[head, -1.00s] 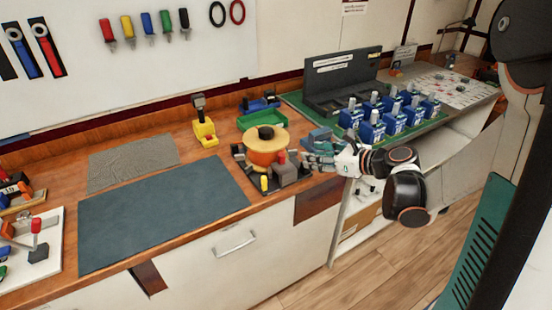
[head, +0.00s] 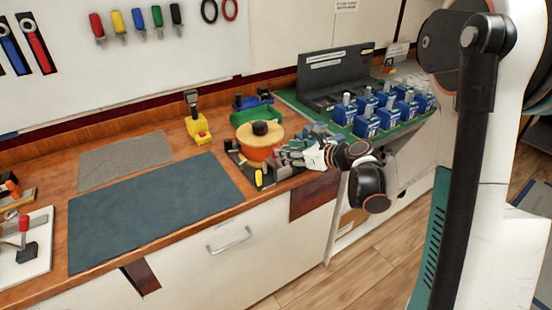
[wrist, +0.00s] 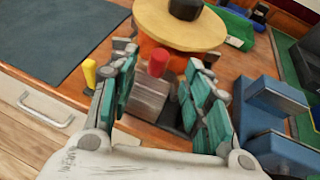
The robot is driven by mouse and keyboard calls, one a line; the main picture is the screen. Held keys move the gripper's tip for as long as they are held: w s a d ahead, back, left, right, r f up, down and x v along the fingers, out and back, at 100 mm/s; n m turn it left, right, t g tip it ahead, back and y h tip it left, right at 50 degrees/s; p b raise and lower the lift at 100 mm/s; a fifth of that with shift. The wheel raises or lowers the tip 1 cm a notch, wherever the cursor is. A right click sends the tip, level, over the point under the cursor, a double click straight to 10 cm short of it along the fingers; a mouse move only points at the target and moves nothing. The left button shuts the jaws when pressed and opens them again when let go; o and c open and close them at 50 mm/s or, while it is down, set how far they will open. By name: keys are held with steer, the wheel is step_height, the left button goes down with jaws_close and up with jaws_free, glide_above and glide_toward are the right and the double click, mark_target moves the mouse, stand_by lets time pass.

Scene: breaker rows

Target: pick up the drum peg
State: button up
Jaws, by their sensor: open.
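An orange drum (head: 259,151) with a wide yellow top and a black knob (head: 260,128) stands on the bench; it also shows at the top of the wrist view (wrist: 178,28). A red peg (wrist: 158,63) sits on a grey block (wrist: 150,97) in front of the drum. I cannot tell whether the red peg or the black knob is the drum peg. My gripper (wrist: 160,62) is open, its green-padded fingers either side of the red peg and block with gaps showing. In the head view my gripper (head: 287,153) is right of the drum and hides the red peg.
A yellow-handled piece (wrist: 89,74) stands left of my fingers, and blue blocks (wrist: 268,105) lie close on the right. A yellow stand (head: 198,128) is behind left. Several blue breakers (head: 367,123) stand on a green mat. The dark mat (head: 150,210) is clear.

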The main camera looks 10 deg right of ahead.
steer(key=b+x, duration=0.1)
steer(key=x, duration=0.3)
steer(key=shift+r, duration=0.1)
steer(key=shift+c, duration=0.5)
jaws_close()
steer(key=shift+r, duration=0.15)
